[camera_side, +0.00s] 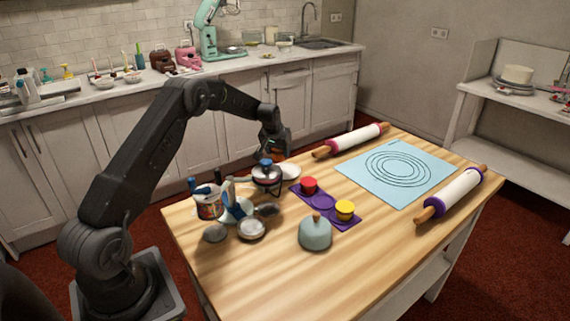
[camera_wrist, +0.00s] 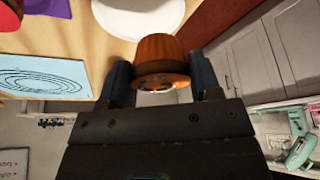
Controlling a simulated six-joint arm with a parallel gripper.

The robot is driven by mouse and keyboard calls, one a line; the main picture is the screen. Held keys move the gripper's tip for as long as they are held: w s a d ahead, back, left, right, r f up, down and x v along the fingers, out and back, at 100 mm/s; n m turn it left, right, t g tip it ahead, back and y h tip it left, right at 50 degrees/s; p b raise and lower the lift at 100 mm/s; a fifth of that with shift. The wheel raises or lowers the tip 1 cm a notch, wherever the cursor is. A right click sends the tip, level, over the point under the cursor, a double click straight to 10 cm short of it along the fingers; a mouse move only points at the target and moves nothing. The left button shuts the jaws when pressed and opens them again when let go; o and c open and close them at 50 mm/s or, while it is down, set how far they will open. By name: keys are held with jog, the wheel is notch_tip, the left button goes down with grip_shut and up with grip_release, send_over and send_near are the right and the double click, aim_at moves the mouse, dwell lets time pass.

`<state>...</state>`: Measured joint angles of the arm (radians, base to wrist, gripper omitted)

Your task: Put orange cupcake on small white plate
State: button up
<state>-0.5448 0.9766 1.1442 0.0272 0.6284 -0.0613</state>
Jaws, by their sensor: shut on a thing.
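The orange cupcake (camera_wrist: 158,62) is between the two fingers of my gripper (camera_wrist: 160,78) in the wrist view, and both fingers press on its sides. In the side view the plate (camera_side: 290,171) lies on the table just beyond the turntable, below my gripper.
A turntable (camera_side: 267,183) with a blue-topped thing stands beside the plate. A purple tray (camera_side: 328,213) holds a red and a yellow piece. Nearby are a can of tools (camera_side: 209,206), a teal dome (camera_side: 315,236), a blue mat (camera_side: 375,190) and two rolling pins. The table front is clear.

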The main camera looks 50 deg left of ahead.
jog(key=shift+w+d+f, duration=0.65)
jog(key=shift+w+f, duration=0.15)
jog(key=shift+w, duration=0.15)
jog(key=shift+f, duration=1.9)
jog(key=shift+f, duration=0.1)
jog(key=o, duration=1)
